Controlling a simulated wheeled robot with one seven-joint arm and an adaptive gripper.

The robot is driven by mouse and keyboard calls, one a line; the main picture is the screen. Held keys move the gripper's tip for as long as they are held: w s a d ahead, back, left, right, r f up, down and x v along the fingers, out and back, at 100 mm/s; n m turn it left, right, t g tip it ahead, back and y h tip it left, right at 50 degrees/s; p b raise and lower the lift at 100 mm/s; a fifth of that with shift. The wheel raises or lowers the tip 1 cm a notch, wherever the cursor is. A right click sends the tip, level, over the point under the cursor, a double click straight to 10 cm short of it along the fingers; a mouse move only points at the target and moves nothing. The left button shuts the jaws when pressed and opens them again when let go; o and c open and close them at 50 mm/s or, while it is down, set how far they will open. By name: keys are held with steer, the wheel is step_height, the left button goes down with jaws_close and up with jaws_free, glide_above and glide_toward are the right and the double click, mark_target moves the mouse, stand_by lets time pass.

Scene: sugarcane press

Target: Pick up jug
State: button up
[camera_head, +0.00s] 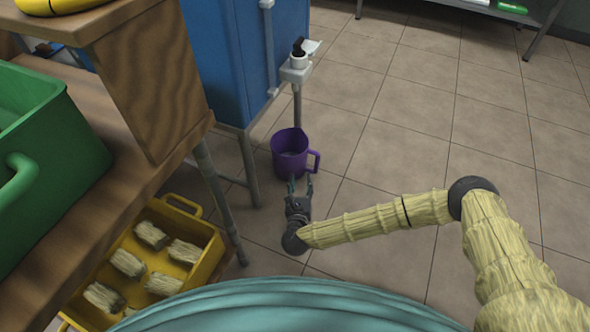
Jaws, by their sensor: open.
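The purple jug (289,153) appears in the head view below the spout of the blue machine, its open top facing up and its handle on the right. Whether it rests on the floor or hangs at the spout's post is hard to tell. My gripper (300,184) is just in front of the jug, its two fingers apart and pointing at it. The fingertips overlap the jug's lower edge in the picture; I cannot tell if they touch it. Nothing is between the fingers.
The blue press (240,50) stands behind left, with a white spout (298,62) on a thin post. A wooden table (110,170) carries a green crate (60,150). A yellow crate (205,235) with several cane pieces lies below. The tiled floor (400,150) on the right is clear.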

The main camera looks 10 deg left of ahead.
mark_target(317, 165)
steer(key=w+d+f+m+h+b, duration=0.1)
steer(key=w, duration=0.1)
steer(key=w+d+f+m+h+b, duration=0.1)
steer(key=w+d+b, duration=0.1)
steer(key=w, duration=0.1)
steer(key=w+d+f+m+b, duration=0.1)
steer(key=w+m+b, duration=0.1)
steer(key=w, duration=0.1)
steer(key=shift+w+d+f+t+h, duration=0.1)
steer(key=shift+d+t+h, duration=0.2)
steer(key=shift+h, duration=0.1)
steer(key=w+b, duration=0.1)
steer(key=w+f+b, duration=0.1)
steer(key=b, duration=0.1)
steer(key=shift+w+d+f, duration=0.1)
steer(key=shift+w, duration=0.25)
steer(key=shift+w+d+b, duration=0.1)
steer(key=shift+w+b, duration=0.45)
steer(key=shift+w, duration=0.35)
steer(key=shift+w+r, duration=0.2)
steer(key=shift+w, duration=0.1)
steer(key=shift+c, duration=0.2)
jaws_close()
